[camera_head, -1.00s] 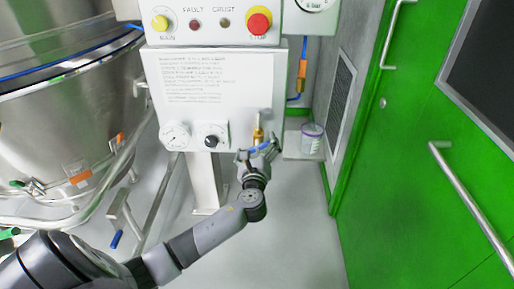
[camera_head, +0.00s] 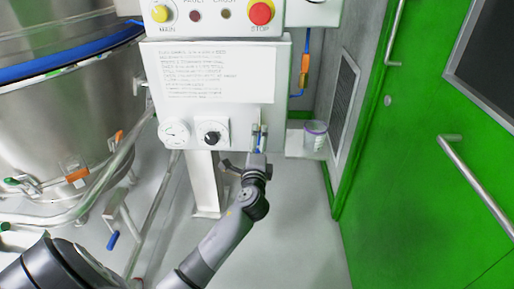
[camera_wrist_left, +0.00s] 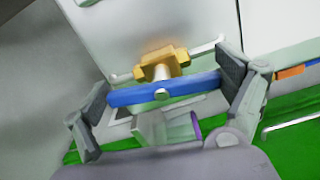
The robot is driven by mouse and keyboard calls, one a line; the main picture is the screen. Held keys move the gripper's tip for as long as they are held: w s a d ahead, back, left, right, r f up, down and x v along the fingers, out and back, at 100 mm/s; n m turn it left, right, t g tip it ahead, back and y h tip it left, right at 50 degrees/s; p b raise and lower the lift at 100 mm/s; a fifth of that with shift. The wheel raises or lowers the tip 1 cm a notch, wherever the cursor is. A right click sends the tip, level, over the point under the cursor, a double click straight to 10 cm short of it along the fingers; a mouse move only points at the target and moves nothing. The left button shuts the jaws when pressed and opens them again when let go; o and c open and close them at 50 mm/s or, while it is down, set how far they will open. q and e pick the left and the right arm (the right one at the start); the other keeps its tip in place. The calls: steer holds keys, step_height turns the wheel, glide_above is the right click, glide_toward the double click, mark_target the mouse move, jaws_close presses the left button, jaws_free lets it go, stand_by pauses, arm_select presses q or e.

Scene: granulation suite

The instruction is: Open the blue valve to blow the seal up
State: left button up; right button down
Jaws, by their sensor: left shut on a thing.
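The blue valve handle (camera_wrist_left: 160,90) is a flat bar fixed by a bolt to a brass valve body (camera_wrist_left: 162,65), seen in the left wrist view. My left gripper (camera_wrist_left: 168,88) has one finger pad at each end of the bar and is shut on it. In the head view the left gripper (camera_head: 256,150) is at the lower right corner of the white control panel (camera_head: 160,93). There it largely covers the valve, and only a thin strip of the blue handle (camera_head: 262,142) shows. My right gripper is in neither view.
A gauge (camera_head: 174,132) and a black knob (camera_head: 212,134) sit left of the valve. A lidded tub (camera_head: 315,135) stands on a shelf just right. The steel vessel (camera_head: 70,110) is at left, the green door (camera_head: 430,170) at right.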

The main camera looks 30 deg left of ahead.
arm_select(q)
steer(key=shift+f+n+b, duration=0.1)
steer(key=shift+n+b, duration=0.2)
steer(key=shift+n, duration=0.6)
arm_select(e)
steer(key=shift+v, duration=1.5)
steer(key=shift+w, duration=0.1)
arm_select(q)
steer(key=o, duration=0.9)
steer(key=v, duration=1.2)
steer(key=shift+f, duration=0.1)
